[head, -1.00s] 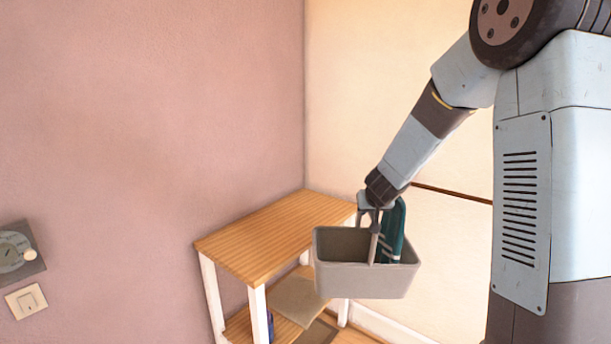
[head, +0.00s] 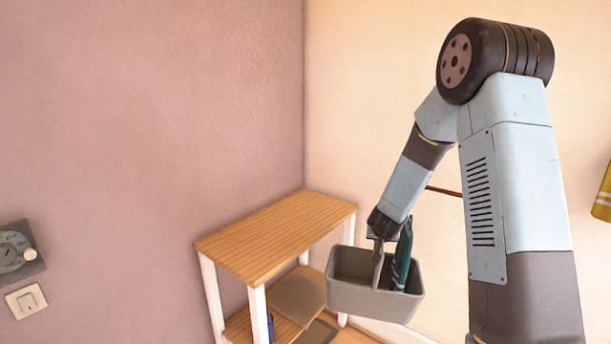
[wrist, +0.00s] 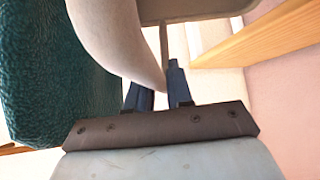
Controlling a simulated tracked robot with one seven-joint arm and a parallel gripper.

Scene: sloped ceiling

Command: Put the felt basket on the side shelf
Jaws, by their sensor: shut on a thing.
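The felt basket (head: 372,301) is a grey open box with an upright handle and hangs about level in the air. A teal object (head: 402,258) stands inside it and also shows large in the wrist view (wrist: 50,70). My gripper (head: 377,246) is shut on the basket's handle, the pale curved part in the wrist view (wrist: 118,40). The side shelf (head: 275,232) has a bare wooden top on white legs and a lower board. The basket's inner floor is mostly hidden.
A flat brown piece (head: 298,298) lies on the shelf's lower board, with a small blue item (head: 270,326) partly behind a leg. A pink wall (head: 150,120) backs the shelf. A light switch (head: 26,300) and dial (head: 16,252) are at left. Something yellow (head: 604,195) shows at the right edge.

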